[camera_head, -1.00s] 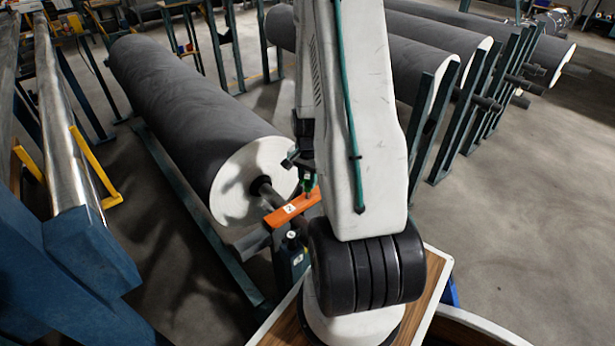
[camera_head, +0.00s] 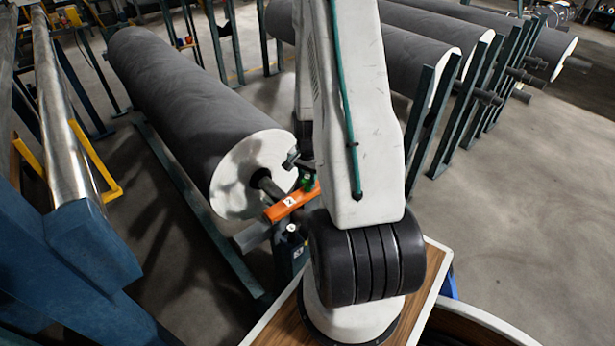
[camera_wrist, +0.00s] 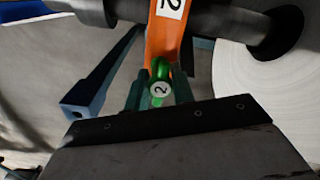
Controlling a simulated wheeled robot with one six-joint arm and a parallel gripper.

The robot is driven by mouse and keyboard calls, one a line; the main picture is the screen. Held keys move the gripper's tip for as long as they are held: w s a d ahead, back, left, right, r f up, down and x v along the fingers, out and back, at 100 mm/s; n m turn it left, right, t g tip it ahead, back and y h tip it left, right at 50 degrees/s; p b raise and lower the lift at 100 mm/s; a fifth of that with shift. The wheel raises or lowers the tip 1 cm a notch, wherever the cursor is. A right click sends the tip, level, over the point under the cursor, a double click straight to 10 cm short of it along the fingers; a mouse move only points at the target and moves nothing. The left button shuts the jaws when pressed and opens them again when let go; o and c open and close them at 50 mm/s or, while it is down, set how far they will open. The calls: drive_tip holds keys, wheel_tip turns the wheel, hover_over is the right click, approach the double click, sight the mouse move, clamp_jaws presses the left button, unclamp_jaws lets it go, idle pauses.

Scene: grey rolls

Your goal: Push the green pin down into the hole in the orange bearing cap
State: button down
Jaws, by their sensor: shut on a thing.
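The orange bearing cap (camera_head: 288,205), labelled 2, lies across the end of the big roll's shaft in the head view. It also shows in the wrist view (camera_wrist: 163,43), running up from the fingers. The green pin (camera_wrist: 161,69) has a round white tag with a 2 and sits at the cap's near end. It is a small green patch in the head view (camera_head: 307,183). My gripper (camera_wrist: 158,90) is shut on the pin, a finger on either side. The pin's lower end and the hole are hidden, so I cannot tell how deep it sits.
The large grey roll (camera_head: 185,105) rests on a dark rack beside the cap; its white end face is close to my gripper. A blue bar (camera_wrist: 95,88) shows left of the fingers. More grey rolls (camera_head: 430,45) stand at the right, with open floor in front.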

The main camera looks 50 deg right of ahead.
drive_tip(key=shift+f, duration=0.3)
drive_tip(key=c, duration=1.1)
unclamp_jaws()
wheel_tip(320, 180, up, 8)
drive_tip(key=shift+f, duration=0.1)
